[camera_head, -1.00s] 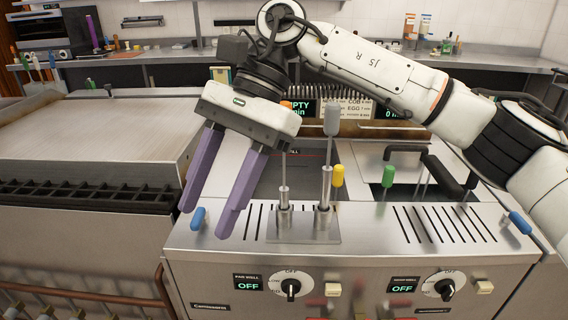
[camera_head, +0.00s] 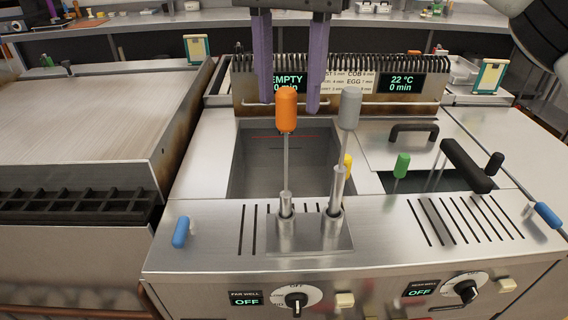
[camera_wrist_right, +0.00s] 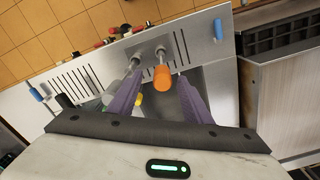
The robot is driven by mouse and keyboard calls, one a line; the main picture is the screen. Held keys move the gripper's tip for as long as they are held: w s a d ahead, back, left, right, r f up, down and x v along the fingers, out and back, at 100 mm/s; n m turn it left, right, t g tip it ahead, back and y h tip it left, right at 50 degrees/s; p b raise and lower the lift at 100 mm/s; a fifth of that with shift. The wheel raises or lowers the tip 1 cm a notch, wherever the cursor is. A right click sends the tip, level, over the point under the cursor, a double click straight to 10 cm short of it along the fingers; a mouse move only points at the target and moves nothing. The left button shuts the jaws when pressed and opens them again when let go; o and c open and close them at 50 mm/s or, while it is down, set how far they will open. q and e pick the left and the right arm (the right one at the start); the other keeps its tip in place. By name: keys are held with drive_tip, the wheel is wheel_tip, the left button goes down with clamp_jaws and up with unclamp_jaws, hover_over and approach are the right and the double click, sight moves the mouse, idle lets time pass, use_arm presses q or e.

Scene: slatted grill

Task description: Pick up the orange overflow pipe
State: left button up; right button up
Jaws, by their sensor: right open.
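The orange overflow pipe (camera_head: 287,112) stands upright in a metal socket at the front of the well, with an orange grip on a thin rod. It also shows in the right wrist view (camera_wrist_right: 162,78). A similar pipe with a grey grip (camera_head: 349,110) stands just to its right. My right gripper (camera_head: 289,108) is open and empty, its purple fingers pointing down behind the orange grip in the head view. In the right wrist view its fingers (camera_wrist_right: 158,97) lie on either side of the orange grip's line, apart from it. My left gripper is not in view.
The open well (camera_head: 265,165) lies behind the pipes. A yellow grip (camera_head: 347,165), a green grip (camera_head: 402,165) and a black handle (camera_head: 467,165) stand to the right. A slatted front deck (camera_head: 390,235) surrounds the sockets. A flat griddle (camera_head: 90,110) is at left.

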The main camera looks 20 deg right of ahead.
sight(286, 123)
drive_tip(key=shift+w+a+f, duration=0.1)
drive_tip(key=shift+f, duration=3)
clamp_jaws()
